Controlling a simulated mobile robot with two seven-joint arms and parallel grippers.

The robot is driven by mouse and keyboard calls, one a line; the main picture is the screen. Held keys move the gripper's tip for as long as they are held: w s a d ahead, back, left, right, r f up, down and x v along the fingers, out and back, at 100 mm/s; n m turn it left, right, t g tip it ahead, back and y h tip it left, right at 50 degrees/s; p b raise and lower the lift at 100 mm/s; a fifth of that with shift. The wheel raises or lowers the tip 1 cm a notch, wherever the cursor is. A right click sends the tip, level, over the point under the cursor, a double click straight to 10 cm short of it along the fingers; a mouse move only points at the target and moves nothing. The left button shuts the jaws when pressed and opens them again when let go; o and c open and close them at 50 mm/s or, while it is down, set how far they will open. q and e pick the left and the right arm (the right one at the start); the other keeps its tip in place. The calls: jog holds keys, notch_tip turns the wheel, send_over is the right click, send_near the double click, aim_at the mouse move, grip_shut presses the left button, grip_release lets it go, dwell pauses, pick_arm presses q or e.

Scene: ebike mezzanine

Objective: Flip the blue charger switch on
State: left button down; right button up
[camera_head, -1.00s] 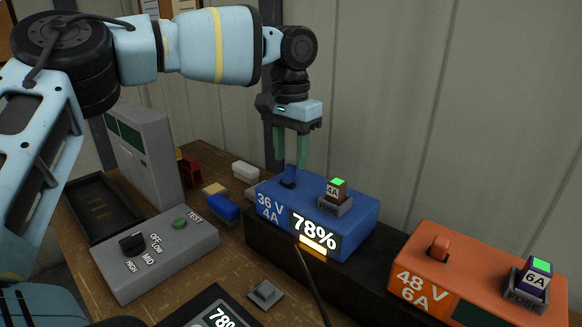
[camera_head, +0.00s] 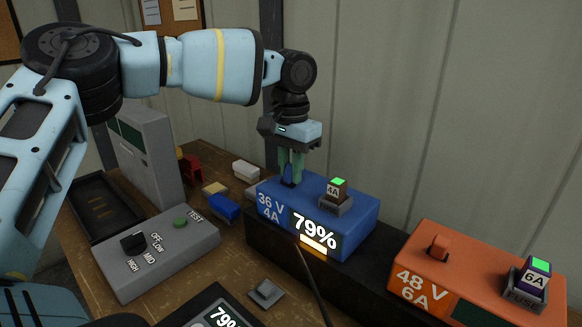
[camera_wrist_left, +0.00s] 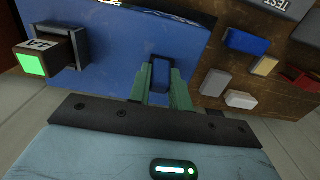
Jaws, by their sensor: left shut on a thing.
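The blue charger (camera_head: 358,222) marked 36 V 4A sits on a black stand, its front display lit at 79%. Its dark blue switch (camera_wrist_left: 160,72) stands on the top face near the back left. My left gripper (camera_head: 291,183) points straight down over it, with green fingers on either side of the switch. In the left wrist view the gripper (camera_wrist_left: 161,80) is shut on the switch. The fingers mostly hide the switch in the head view. My right gripper is out of view.
A 4A fuse block (camera_head: 337,194) with a green top rises just right of the switch. An orange charger (camera_head: 470,270) stands at the right. A grey selector box (camera_head: 160,255), a blue block (camera_head: 223,207) and a white block (camera_head: 246,170) lie to the left.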

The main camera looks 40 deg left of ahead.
pick_arm(q)
jog(key=shift+w+g, duration=0.2)
jog(key=shift+g, duration=0.3)
jog(key=c, duration=1.3)
grip_release()
jog(key=r, duration=0.6)
jog(key=shift+w+r, duration=0.3)
jog(key=shift+r, duration=0.55)
